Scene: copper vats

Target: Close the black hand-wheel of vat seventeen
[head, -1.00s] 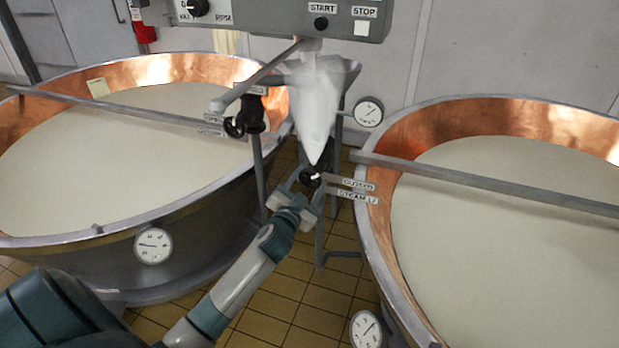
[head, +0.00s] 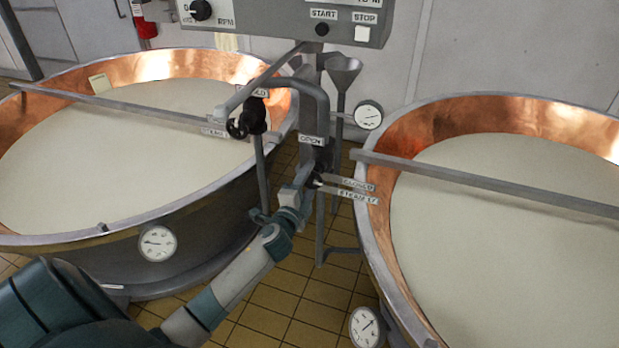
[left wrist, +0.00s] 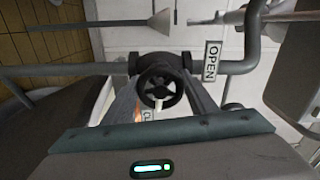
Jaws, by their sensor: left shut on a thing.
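The black hand-wheel (left wrist: 160,72) sits between the two fingers of my left gripper (left wrist: 160,88) in the left wrist view, with a finger at each side of its rim. In the head view the wheel (head: 318,173) is a small dark patch on the upright steam pipe (head: 318,105), mostly hidden by my left gripper (head: 310,181). The gripper is shut on it. An "OPEN" plate (head: 311,140) is above the wheel. A "CLOSED" plate (head: 357,185) and a steam plate (head: 357,196) are at its right; their small print is hard to read. My right gripper is not in view.
A copper vat (head: 75,240) stands left and another (head: 380,240) right, both holding pale liquid. A second black hand-wheel (head: 238,129) is by the left vat. A control box (head: 280,18) hangs above, with a funnel (head: 343,68) below it. Tiled floor (head: 285,285) shows between the vats.

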